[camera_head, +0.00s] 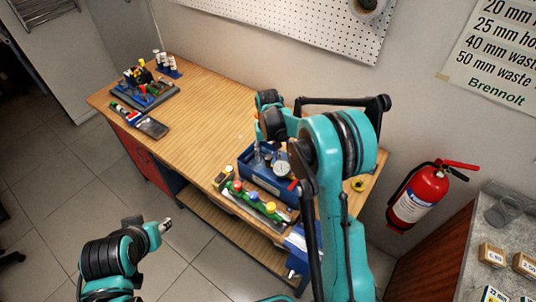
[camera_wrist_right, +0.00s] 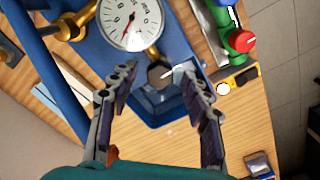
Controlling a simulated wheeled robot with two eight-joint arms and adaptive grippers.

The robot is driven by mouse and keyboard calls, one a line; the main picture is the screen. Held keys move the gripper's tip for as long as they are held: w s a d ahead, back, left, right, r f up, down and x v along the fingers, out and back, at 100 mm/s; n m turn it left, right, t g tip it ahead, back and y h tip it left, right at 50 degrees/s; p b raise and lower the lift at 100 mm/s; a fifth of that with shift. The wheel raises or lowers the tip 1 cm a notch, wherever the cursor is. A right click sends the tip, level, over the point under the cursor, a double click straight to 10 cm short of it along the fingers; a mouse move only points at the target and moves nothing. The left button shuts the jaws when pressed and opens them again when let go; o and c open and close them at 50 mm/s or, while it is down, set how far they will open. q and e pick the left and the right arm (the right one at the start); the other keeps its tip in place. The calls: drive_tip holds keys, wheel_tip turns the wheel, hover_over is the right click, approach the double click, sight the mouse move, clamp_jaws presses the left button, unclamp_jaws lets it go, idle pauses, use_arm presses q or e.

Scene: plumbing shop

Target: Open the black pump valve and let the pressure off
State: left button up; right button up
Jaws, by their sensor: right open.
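The blue test pump (camera_head: 252,170) stands on the wooden bench, partly covered by my right arm. Its white dial gauge (camera_head: 282,170) also shows large in the wrist view (camera_wrist_right: 130,22), with a red needle. The black pump valve (camera_wrist_right: 159,76) is a dark knob below the gauge on a brass fitting. My right gripper (camera_wrist_right: 157,72) is open over the pump, with one finger on each side of the valve; I cannot tell whether they touch it. My left gripper (camera_head: 165,227) is away from the bench at the lower left; its jaw opening is too small to read.
A manifold with coloured knobs (camera_head: 255,203) lies at the bench's front edge beside the pump. A tool tray (camera_head: 160,100) and a dark flat item (camera_head: 153,128) sit at the far left. The bench middle is clear. A fire extinguisher (camera_head: 420,195) hangs at right.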

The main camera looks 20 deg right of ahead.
clamp_jaws()
drive_tip(key=n+b, duration=0.1)
drive_tip(key=n, duration=0.3)
drive_tip(key=shift+f+b, duration=0.1)
drive_tip(key=shift+b, duration=0.25)
drive_tip(key=n+b, duration=0.1)
drive_tip(key=n, duration=0.2)
drive_tip(key=shift+n, duration=0.3)
drive_tip(key=n+b, duration=0.1)
drive_tip(key=n, duration=0.3)
drive_tip(key=shift+n+b, duration=0.3)
drive_tip(key=shift+n, duration=1.7)
